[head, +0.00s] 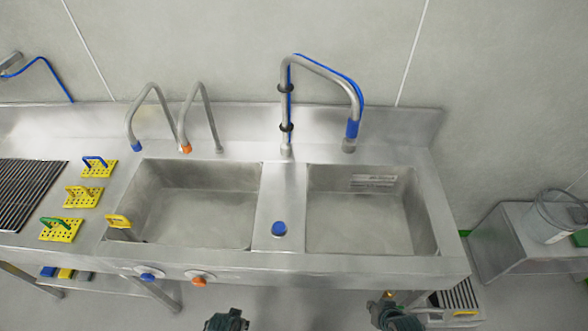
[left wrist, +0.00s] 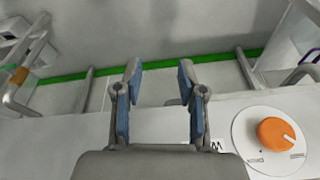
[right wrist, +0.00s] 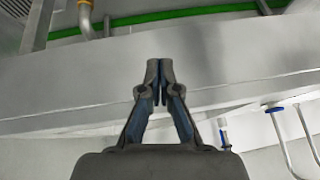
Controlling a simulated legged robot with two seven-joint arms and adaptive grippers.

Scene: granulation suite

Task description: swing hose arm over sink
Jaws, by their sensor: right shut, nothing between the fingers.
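The hose arm (head: 325,70) is a tall bent steel pipe with a blue hose along it, rising from the deck between the two sink basins. Its blue-ended tip (head: 352,130) hangs to the right, near the back rim of the right basin (head: 360,225). The left basin (head: 195,205) is empty. My right gripper (head: 388,297) is low in front of the counter, well apart from the hose arm; in the right wrist view (right wrist: 158,78) its fingers are together and empty. My left gripper (left wrist: 158,70) has its fingers apart, with nothing between them. In the head view only its dark arm end shows at the bottom.
Two smaller bent spouts (head: 165,115) stand behind the left basin. Yellow blocks with handles (head: 82,197) sit at the left. Blue (head: 150,276) and orange (head: 199,281) knobs are on the front panel. A bucket (head: 552,218) stands on a steel stand at the right.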

